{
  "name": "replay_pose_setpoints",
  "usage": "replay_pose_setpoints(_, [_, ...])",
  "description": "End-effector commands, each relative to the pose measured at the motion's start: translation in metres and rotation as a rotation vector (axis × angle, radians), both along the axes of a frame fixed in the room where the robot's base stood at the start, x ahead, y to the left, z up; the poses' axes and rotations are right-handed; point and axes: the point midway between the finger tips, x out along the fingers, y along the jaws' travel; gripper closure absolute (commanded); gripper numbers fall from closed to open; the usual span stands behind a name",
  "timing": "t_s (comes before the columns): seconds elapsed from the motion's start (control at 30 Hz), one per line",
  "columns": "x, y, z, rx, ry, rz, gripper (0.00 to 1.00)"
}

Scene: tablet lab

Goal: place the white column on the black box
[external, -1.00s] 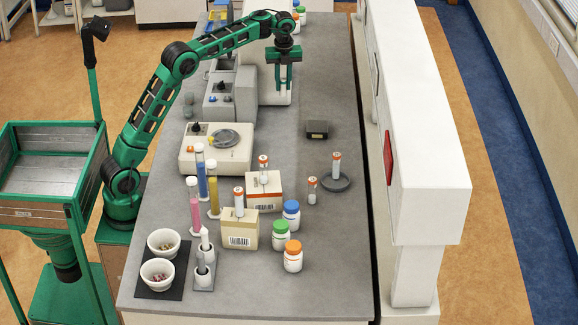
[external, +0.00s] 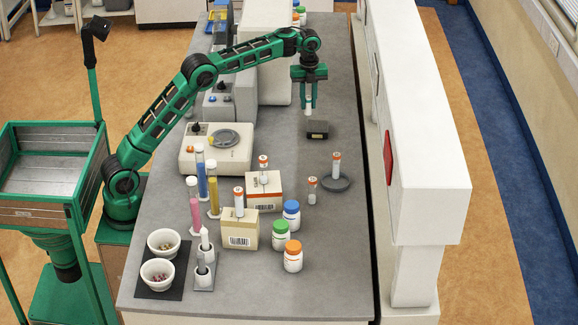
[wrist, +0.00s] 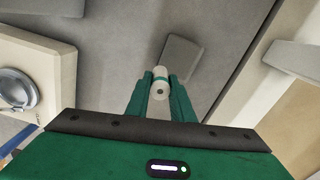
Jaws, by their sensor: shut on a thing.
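My gripper (external: 308,92) is shut on the white column (external: 308,103) and holds it upright. The white column also shows end-on between the fingers in the wrist view (wrist: 160,88). The small black box (external: 317,131) lies on the grey bench just below and slightly right of the column in the external view. In the wrist view the box (wrist: 184,58) shows just beyond the column, up and to the right. The column's lower end looks a little above the box; whether it is over the box's top I cannot tell.
A round dark grey disc (external: 343,184) bears an orange-capped tube (external: 336,163), with another orange-capped tube (external: 312,190) beside it. A beige device with a round plate (external: 205,157) stands to the left. The bench around the box is clear.

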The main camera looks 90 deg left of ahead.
Motion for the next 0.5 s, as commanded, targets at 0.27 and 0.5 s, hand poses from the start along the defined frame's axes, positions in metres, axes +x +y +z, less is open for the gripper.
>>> replay_pose_setpoints(0.27, [0.009,-0.009,-0.017,0.0,0.002,0.002,1.0])
replay_pose_setpoints(0.5, [0.008,-0.009,-0.045,0.0,0.001,0.001,1.0])
